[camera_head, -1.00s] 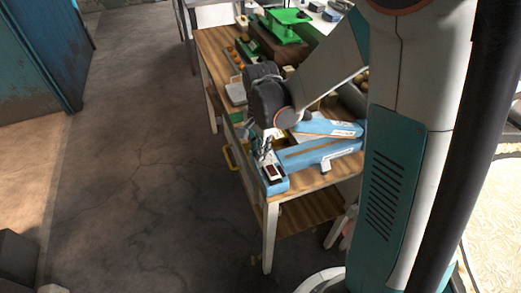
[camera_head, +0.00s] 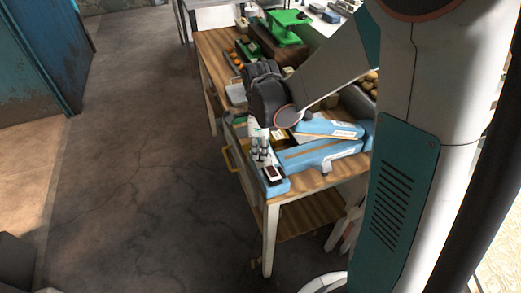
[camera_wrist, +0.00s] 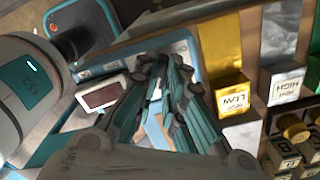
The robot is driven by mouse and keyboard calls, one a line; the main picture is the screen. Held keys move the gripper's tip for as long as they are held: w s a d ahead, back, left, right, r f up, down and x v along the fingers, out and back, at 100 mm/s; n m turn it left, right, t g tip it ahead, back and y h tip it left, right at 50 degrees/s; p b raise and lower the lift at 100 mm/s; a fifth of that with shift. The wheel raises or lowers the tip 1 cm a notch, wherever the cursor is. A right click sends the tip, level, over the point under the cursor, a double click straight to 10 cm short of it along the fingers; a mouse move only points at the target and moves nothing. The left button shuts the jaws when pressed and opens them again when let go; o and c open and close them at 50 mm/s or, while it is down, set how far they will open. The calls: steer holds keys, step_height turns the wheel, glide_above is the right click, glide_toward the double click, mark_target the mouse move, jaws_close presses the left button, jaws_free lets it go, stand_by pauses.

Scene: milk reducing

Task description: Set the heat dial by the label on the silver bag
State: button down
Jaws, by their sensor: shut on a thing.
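The silver bag (camera_wrist: 281,38) is at the upper right of the wrist view, and its white label (camera_wrist: 286,86) reads HIGH. The blue sealer (camera_head: 318,156) lies along the near end of the bench, with a small dark display (camera_head: 273,174) at its front end. The display also shows in the wrist view (camera_wrist: 101,95), left of my fingers. My gripper (camera_head: 262,158) points down over that front end, just behind the display. In the wrist view, my gripper's fingers (camera_wrist: 165,72) are closed together on the heat dial, which they hide. I cannot read its setting.
A gold bag (camera_wrist: 220,46) labelled LOW stands left of the silver one. Lettered blocks and a brass knob (camera_wrist: 293,128) sit at the lower right. A green press (camera_head: 286,27) and orange items are farther back. The floor (camera_head: 140,170) left of the bench is clear.

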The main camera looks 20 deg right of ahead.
mark_target(260, 153)
steer(key=shift+m, duration=1.3)
steer(key=c, duration=1.7)
jaws_free()
steer(key=shift+r, duration=0.1)
step_height(260, 153, up, 12)
steer(key=shift+f, duration=0.1)
